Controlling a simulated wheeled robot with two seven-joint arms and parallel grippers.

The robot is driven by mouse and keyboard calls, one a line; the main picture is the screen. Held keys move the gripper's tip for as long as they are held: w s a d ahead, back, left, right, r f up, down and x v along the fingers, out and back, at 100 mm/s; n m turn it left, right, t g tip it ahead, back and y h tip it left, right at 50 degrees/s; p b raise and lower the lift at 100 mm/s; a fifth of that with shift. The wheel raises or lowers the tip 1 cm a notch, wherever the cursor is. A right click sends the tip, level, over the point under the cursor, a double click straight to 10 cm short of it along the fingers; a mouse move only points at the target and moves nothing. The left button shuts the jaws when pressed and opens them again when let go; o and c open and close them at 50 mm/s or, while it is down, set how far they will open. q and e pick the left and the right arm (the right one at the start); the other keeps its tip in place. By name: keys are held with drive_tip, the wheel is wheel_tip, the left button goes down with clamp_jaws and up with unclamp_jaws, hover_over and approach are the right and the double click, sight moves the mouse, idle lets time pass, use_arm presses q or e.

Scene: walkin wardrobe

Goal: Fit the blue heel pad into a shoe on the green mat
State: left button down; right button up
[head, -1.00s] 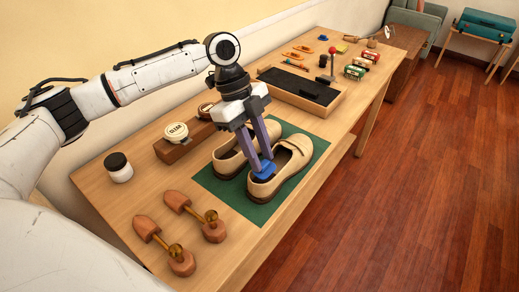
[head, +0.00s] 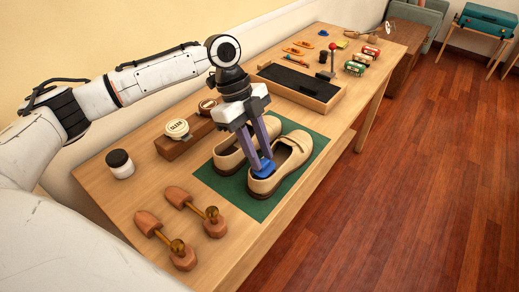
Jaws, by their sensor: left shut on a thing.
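A pair of beige loafers stands on the green mat (head: 243,203): the near right shoe (head: 287,173) and the far left shoe (head: 229,155), partly hidden by my gripper. My left gripper (head: 264,162) points down over the heel end of the right shoe. Its fingers are shut on the blue heel pad (head: 264,169), which sits at the shoe's heel opening. I cannot tell whether the pad touches the shoe's insole. My right gripper does not show.
Wooden shoe trees (head: 165,240) lie at the near left, beside a dark-lidded jar (head: 119,164). Polish tins stand on a wooden block (head: 183,143) behind the mat. A wooden tray (head: 298,90) and several small items fill the far end.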

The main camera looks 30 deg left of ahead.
use_arm(q)
drive_tip(key=shift+f, duration=0.55)
drive_tip(key=c, duration=0.9)
unclamp_jaws()
drive_tip(key=shift+c, duration=0.2)
wheel_tip(320, 180, up, 3)
drive_tip(key=p, duration=0.2)
drive_tip(key=shift+f+p, duration=0.1)
drive_tip(key=shift+p, duration=0.25)
wheel_tip(320, 180, up, 6)
